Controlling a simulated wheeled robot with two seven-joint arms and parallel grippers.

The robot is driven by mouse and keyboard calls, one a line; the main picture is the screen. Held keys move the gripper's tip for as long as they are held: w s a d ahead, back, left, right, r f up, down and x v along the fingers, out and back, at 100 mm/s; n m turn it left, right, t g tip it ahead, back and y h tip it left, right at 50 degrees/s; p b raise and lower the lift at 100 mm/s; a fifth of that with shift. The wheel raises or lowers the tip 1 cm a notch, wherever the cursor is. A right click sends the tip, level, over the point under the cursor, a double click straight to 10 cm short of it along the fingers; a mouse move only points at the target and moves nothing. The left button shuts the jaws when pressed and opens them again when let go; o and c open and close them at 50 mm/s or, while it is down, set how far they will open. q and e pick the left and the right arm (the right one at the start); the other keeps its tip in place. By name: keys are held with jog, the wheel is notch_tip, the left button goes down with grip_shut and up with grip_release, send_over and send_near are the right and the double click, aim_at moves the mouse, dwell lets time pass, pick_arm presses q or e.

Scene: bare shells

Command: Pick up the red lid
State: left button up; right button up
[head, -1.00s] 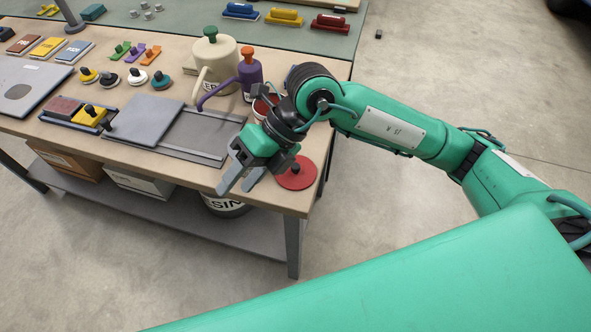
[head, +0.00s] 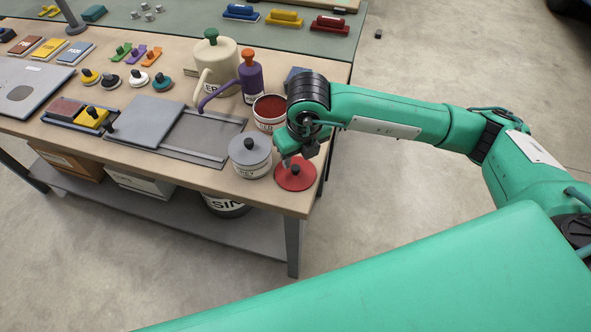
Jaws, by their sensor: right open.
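The red lid (head: 297,178) is a flat round disc with a small dark knob. It lies on the front right corner of the wooden bench (head: 277,200). My right gripper (head: 288,158) is above the lid's back edge, at its upper left part, pointing down. The wrist hides most of the fingers, and I cannot tell whether they touch the lid. It is open with nothing seen in it. My left gripper is not in view.
A grey lidded tin (head: 250,157) stands just left of the lid. An open tin of red paint (head: 269,113) stands behind it. A purple can (head: 250,80) and a cream can (head: 216,64) are further back. The bench edge is close to the lid.

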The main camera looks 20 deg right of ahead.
aim_at(296, 167)
jog(key=shift+w+f+p, duration=0.15)
jog(key=shift+f+p, duration=0.2)
jog(key=shift+f, duration=0.25)
jog(key=f, duration=0.1)
jog(key=f+p, duration=0.1)
jog(key=f, duration=0.1)
jog(key=shift+w+a+f, duration=0.15)
jog(key=shift+w+f, duration=0.1)
jog(key=shift+w, duration=0.15)
jog(key=shift+f, duration=0.35)
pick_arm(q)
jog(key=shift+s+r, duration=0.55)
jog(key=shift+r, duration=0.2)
pick_arm(e)
grip_shut()
